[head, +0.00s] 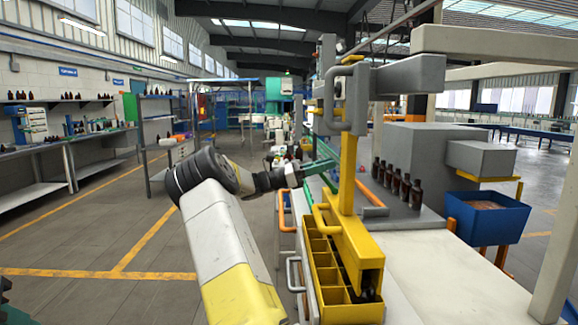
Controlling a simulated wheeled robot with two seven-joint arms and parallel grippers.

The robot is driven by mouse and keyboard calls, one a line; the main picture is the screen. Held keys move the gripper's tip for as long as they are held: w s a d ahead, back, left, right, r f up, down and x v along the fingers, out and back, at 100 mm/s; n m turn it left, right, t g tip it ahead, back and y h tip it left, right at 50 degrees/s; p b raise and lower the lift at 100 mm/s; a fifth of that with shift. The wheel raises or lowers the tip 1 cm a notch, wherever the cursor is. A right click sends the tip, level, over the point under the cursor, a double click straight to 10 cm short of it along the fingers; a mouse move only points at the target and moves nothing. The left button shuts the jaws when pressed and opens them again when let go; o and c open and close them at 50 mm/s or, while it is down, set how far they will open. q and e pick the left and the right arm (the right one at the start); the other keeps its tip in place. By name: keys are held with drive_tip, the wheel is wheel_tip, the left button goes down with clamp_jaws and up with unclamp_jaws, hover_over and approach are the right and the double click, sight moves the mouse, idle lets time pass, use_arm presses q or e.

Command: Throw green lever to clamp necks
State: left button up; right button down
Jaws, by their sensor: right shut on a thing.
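My right arm reaches up from the bottom middle, and its dark gripper (290,176) is shut on the green lever (319,167), at the left side of the yellow machine head. The fingers are small here and partly merge with the green bar. The yellow head (347,236) hangs on a vertical yellow post over a yellow divided crate (329,296). Dark bottle parts show low under the head's right end; their necks are mostly hidden. The crate's front left compartments look empty. My left gripper is out of view.
Several amber bottles (416,195) stand in a row on the grey surface behind the head. A blue bin (490,217) is at the right. A white worktop (455,275) is clear at the front right. Shelves (35,150) line the left wall, with open floor between.

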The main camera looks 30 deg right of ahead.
drive_tip(key=a+h, duration=0.1)
drive_tip(key=w+f+g+h, duration=0.1)
drive_tip(key=shift+a+f+h, duration=0.15)
drive_tip(key=shift+a+h, duration=0.15)
drive_tip(key=shift+a, duration=0.05)
drive_tip(key=shift+w+a+f+g+h, duration=0.25)
drive_tip(key=shift+a+f+g+h, duration=0.25)
drive_tip(key=shift+h, duration=0.25)
drive_tip(key=shift+w+a+f+g+h, duration=0.2)
drive_tip(key=shift+a+f+g+h, duration=0.2)
drive_tip(key=shift+g+h, duration=0.3)
drive_tip(key=c, duration=1.2)
unclamp_jaws()
drive_tip(key=shift+o, duration=0.2)
drive_tip(key=v, duration=0.8)
